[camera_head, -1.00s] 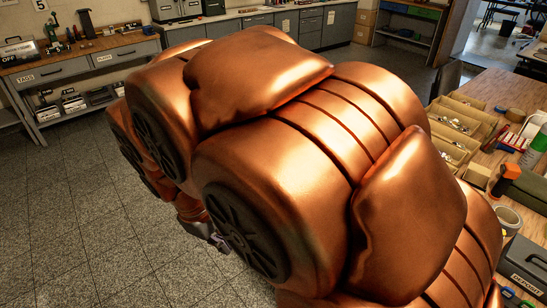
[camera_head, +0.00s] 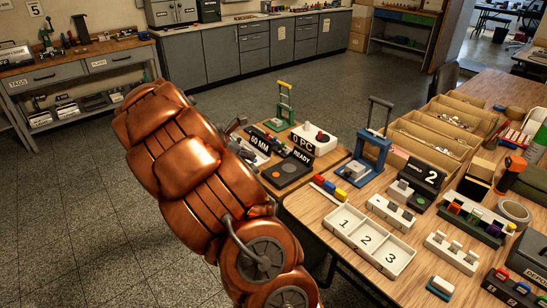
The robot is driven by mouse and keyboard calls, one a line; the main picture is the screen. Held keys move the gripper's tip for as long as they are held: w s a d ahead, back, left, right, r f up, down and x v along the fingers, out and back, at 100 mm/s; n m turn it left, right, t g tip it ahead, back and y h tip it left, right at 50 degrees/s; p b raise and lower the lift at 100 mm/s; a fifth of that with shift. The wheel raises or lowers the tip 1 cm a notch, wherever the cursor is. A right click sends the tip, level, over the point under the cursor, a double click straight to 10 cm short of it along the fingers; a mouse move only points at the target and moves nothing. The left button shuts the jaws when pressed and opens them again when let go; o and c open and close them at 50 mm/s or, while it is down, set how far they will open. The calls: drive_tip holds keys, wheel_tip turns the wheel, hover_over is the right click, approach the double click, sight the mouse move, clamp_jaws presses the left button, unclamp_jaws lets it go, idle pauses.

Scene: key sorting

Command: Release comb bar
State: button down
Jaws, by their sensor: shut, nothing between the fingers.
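My copper-coloured arm fills the left middle of the head view. My gripper (camera_head: 236,128) shows only partly behind the arm, at the left edge of the bench fixtures. Its grey fingers look shut, and I see nothing held in them. A white notched bar (camera_head: 452,254) with upright teeth, comb-like, lies at the front right of the wooden table. A second pale toothed block (camera_head: 391,213) sits behind the numbered tray. I cannot tell which of these is the comb bar. Part of the "60 MM" fixture (camera_head: 259,142) is hidden by the arm.
A white tray (camera_head: 369,244) marked 1, 2, 3 lies on the table (camera_head: 318,213). A blue-framed press (camera_head: 374,150) and a green-framed press (camera_head: 286,103) stand behind it. Signs read "0 PC" (camera_head: 302,143) and "READY". Wooden bins (camera_head: 440,128) stand right. Floor at left is clear.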

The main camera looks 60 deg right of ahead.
drive_tip(key=w+d+f+n+h+b, duration=0.1)
drive_tip(key=w+d+f+n, duration=0.2)
drive_tip(key=d+f, duration=0.2)
drive_tip(key=shift+w+d+f+n, duration=0.15)
drive_tip(key=shift+w+f+n, duration=0.05)
drive_tip(key=shift+w+n, duration=0.1)
drive_tip(key=shift+s+d, duration=0.1)
drive_tip(key=x, duration=0.9)
drive_tip(key=shift+d+f, duration=0.25)
drive_tip(key=shift+f, duration=0.05)
drive_tip(key=shift+d+r+p, duration=0.5)
drive_tip(key=shift+d+r, duration=0.4)
drive_tip(key=shift+d, duration=0.3)
drive_tip(key=shift+d+r, duration=0.3)
drive_tip(key=shift+d, duration=0.1)
drive_tip(key=shift+r+p, duration=0.15)
drive_tip(key=shift+p, duration=0.3)
